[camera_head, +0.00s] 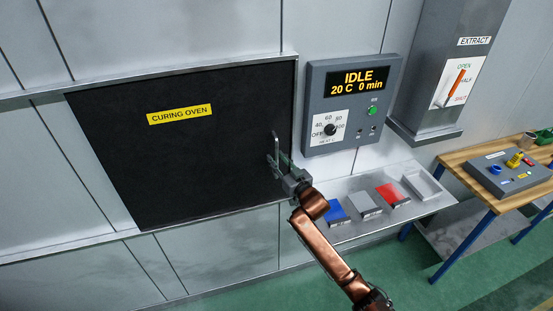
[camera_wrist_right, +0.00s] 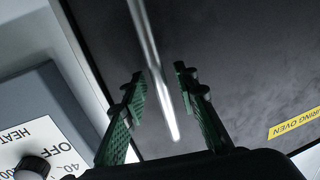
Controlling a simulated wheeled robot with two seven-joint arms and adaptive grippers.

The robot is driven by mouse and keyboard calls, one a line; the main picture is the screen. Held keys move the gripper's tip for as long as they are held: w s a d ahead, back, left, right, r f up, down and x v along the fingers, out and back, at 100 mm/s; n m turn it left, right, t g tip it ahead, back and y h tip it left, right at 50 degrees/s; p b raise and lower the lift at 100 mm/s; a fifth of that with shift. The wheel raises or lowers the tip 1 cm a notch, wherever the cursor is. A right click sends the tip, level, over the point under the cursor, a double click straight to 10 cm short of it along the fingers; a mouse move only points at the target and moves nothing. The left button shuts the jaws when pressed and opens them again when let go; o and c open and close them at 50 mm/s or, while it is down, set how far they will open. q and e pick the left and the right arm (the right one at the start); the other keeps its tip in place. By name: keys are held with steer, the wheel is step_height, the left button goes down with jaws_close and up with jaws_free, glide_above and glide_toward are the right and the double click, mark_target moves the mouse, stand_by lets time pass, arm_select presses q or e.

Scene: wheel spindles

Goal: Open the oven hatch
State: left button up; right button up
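The black oven hatch (camera_head: 200,160) is shut in the wall at the left, with a yellow "CURING OVEN" label (camera_head: 180,115). A metal bar handle (camera_head: 277,145) stands near its right edge. My right gripper (camera_head: 279,165) is at the handle's lower part. In the right wrist view, its two green fingers (camera_wrist_right: 159,75) are apart, and the handle (camera_wrist_right: 153,60) runs between them in the picture. Neither finger visibly presses on it; how deep the bar sits between them is hard to tell. My left gripper is in neither view.
A control panel (camera_head: 348,104) reading "IDLE 20 C 0 min" is right of the hatch. Below it a shelf (camera_head: 428,208) holds blue, grey, red and white trays. An extract duct (camera_head: 456,50) with a lever and a wooden table (camera_head: 460,157) stand farther right.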

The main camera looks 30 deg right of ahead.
steer(key=shift+w, duration=0.2)
steer(key=shift+c, duration=0.2)
jaws_close()
stand_by(0.4)
